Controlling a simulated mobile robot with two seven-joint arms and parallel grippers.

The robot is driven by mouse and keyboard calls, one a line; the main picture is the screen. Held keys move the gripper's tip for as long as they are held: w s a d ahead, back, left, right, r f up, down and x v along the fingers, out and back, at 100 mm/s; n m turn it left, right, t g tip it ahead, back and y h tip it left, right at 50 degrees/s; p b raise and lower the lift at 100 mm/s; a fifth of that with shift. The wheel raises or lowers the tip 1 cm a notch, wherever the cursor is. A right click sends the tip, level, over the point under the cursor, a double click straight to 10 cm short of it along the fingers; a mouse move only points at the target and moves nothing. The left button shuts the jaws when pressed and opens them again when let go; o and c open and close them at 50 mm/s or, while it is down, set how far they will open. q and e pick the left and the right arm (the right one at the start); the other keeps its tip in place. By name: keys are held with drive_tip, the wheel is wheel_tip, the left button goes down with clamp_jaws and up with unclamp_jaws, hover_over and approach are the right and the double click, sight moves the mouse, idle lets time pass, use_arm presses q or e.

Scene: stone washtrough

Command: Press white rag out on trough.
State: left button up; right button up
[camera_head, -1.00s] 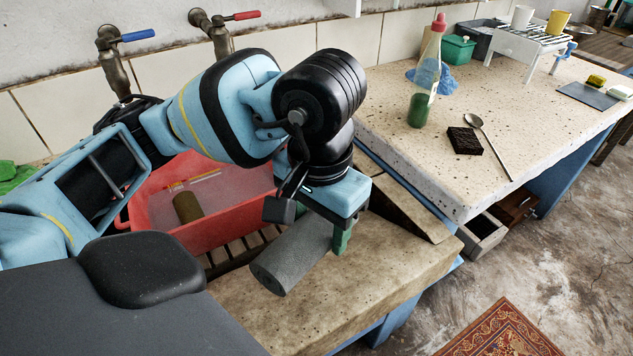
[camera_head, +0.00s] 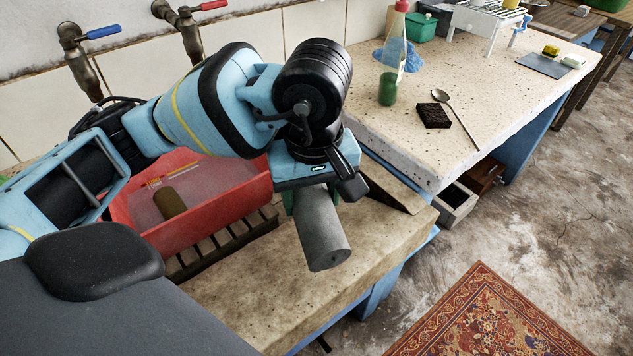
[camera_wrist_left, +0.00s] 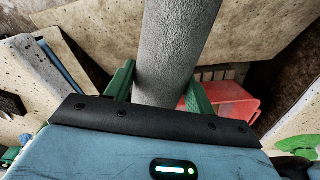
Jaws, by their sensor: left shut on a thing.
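The white rag shows as a thick, grey, rough-surfaced roll (camera_head: 322,235). My left gripper (camera_head: 303,195) is shut on it near its upper end. In the head view the roll slants down to the right over the front stone slab of the trough (camera_head: 270,295); I cannot tell whether it touches the stone. In the left wrist view the roll (camera_wrist_left: 172,50) runs away between the two green fingers of my left gripper (camera_wrist_left: 160,88). The far finger is mostly hidden in the head view. My right gripper is not in view.
A red basin (camera_head: 215,205) with an olive roll (camera_head: 170,204) in it stands behind, beside a slatted grate (camera_head: 225,245). Two taps rise at the back. On the higher counter at right are a bottle (camera_head: 390,75), a black sponge (camera_head: 433,115) and a spoon (camera_head: 458,122).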

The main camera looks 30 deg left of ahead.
use_arm(q)
drive_tip(key=n, duration=0.1)
drive_tip(key=w+n, duration=0.1)
drive_tip(key=n, duration=0.1)
drive_tip(key=shift+w+f+n+y, duration=0.1)
drive_tip(key=shift+w+n+y, duration=0.2)
drive_tip(key=n, duration=0.1)
drive_tip(key=w+n, duration=0.1)
drive_tip(key=n+p, duration=0.1)
drive_tip(key=shift+w+a+f+n, duration=0.1)
drive_tip(key=shift+w+f+n, duration=0.15)
drive_tip(key=shift+n, duration=0.15)
drive_tip(key=n, duration=0.1)
drive_tip(key=w+n, duration=0.1)
drive_tip(key=n+g, duration=0.1)
drive_tip(key=shift+w+a+f+n+y, duration=0.15)
drive_tip(key=shift+f+n+y, duration=0.15)
drive_tip(key=shift+f+n, duration=0.1)
drive_tip(key=w+a+f+n+h+p, duration=0.2)
drive_tip(key=w+f+n+h, duration=0.1)
drive_tip(key=n, duration=1.1)
drive_tip(key=w+a+f+n+g+h+p, duration=0.1)
drive_tip(key=f+n, duration=0.5)
drive_tip(key=n, duration=0.9)
drive_tip(key=w+a+h+p, duration=0.1)
drive_tip(key=w+a+h, duration=0.1)
drive_tip(key=shift+w+a+f+h+p, duration=0.15)
drive_tip(key=shift+a+f+h+p, duration=0.15)
drive_tip(key=shift+f, duration=0.1)
